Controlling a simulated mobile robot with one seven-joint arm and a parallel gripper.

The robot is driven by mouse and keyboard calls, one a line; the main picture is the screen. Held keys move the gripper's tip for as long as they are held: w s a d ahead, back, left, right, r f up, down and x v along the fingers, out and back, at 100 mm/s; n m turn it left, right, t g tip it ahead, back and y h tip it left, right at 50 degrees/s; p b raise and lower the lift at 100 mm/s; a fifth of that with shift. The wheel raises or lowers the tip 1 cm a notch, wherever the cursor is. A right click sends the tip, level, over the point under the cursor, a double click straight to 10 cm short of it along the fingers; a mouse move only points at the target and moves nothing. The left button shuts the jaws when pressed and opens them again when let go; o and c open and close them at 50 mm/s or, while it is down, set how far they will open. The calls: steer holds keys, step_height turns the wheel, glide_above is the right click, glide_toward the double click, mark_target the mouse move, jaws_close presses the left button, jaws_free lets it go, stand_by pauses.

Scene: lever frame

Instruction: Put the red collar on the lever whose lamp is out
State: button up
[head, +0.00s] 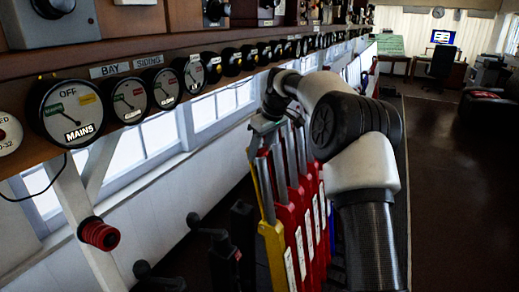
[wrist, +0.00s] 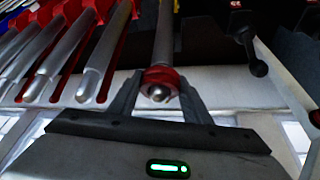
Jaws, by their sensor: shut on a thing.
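My gripper (wrist: 160,76) is shut on the red collar (wrist: 166,74) in the wrist view, one finger on each side. The collar is around the upper end of a bare metal lever handle (wrist: 164,35), whose rounded tip pokes out through the ring. This lever stands at the end of the row, a little apart from its neighbours. In the head view my gripper (head: 266,124) is at the top of the near end of the lever row, by the yellow lever (head: 272,243); the collar is hidden there. I cannot make out which lamp is out.
Several red levers (head: 301,225) stand close beside the yellow one. Black levers (head: 222,250) stand nearer me. A red round fitting (head: 98,233) is on the white post. A shelf of dials (head: 72,112) runs above. The floor (head: 450,190) at right is clear.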

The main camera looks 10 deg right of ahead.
steer(key=o, duration=1.2)
steer(key=p+v, duration=0.4)
steer(key=v, duration=0.5)
stand_by(0.6)
